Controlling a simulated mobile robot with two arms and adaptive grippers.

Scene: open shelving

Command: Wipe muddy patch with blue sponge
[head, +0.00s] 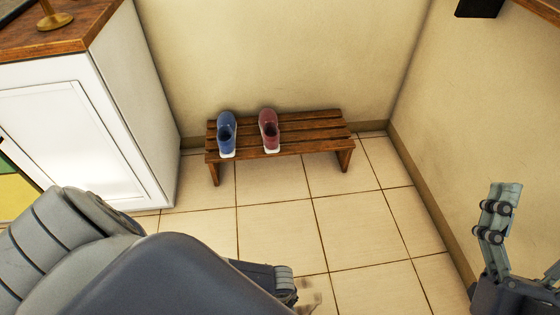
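A brownish smear (309,297) shows on the tiled floor at the bottom centre, just right of my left gripper. It looks like the muddy patch, and part of it is hidden. My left gripper (284,283) is low over the floor beside the smear, mostly hidden behind my own arm. I cannot tell whether it is open or holds anything. My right gripper (525,235) is at the lower right edge, fingers pointing up and spread apart, with nothing seen between them. Its right finger is cut off by the frame. No blue sponge is visible.
A wooden slatted bench (318,133) stands against the back wall with a blue shoe (227,133) and a dark red shoe (268,130) on it. A white cabinet (75,140) with a wooden top stands at left. The tiled floor (355,235) in front of the bench is clear.

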